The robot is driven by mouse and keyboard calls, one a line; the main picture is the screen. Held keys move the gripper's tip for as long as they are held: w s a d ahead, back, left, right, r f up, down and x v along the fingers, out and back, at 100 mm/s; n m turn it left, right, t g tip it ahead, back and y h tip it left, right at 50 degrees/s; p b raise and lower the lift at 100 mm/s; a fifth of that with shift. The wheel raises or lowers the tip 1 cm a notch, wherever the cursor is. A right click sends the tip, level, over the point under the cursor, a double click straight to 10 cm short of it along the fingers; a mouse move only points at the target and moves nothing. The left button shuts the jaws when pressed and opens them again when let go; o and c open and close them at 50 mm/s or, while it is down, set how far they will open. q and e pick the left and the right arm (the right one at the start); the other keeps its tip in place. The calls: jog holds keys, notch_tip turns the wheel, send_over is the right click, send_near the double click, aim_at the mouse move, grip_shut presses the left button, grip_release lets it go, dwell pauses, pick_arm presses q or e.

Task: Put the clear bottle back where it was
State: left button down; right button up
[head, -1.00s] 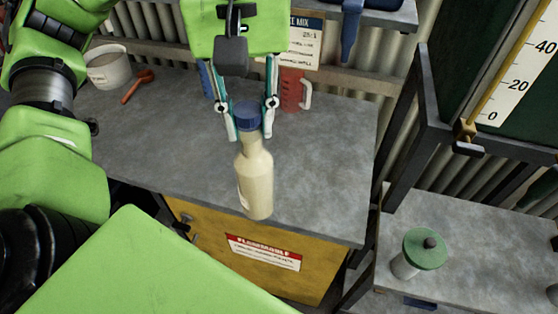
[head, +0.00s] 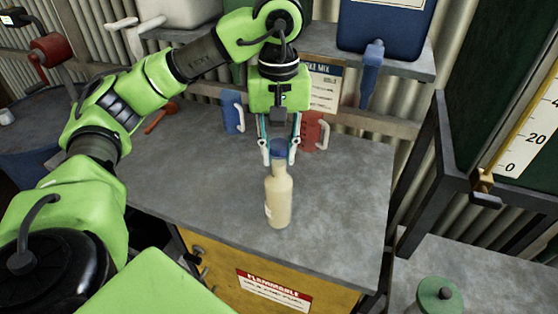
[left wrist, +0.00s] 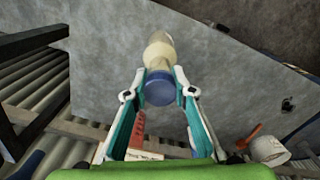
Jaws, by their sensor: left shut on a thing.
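The bottle (head: 279,199) is cream-coloured with a blue cap (head: 278,149) and a pale label on its side. It is upright over the grey bench top (head: 210,180). I cannot tell whether its base touches the bench. My left gripper (head: 278,152) is shut on the bottle at its cap and neck, from above. In the left wrist view the blue cap (left wrist: 160,88) sits between the fingertips, with the cream body (left wrist: 160,52) beyond it. My right gripper is not in view.
A blue jug (head: 231,113) and a red jug (head: 311,131) stand at the back of the bench. A blue tank (head: 385,28) with a spout sits on the shelf above. A green-lidded jar (head: 437,297) stands lower right. Bench around the bottle is clear.

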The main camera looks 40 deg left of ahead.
aim_at(279, 164)
pick_arm(q)
jog(key=shift+w+a+f, duration=0.15)
jog(key=shift+w+f, duration=0.15)
jog(key=shift+f, duration=0.2)
notch_tip(279, 164, down, 2)
jog(key=shift+f+p, duration=0.15)
jog(key=shift+p, duration=0.25)
jog(key=shift+f, duration=0.2)
jog(key=shift+f+b, duration=0.2)
jog(key=shift+b, duration=0.15)
jog(key=c, duration=1.7)
grip_release()
jog(key=shift+s+r, duration=0.1)
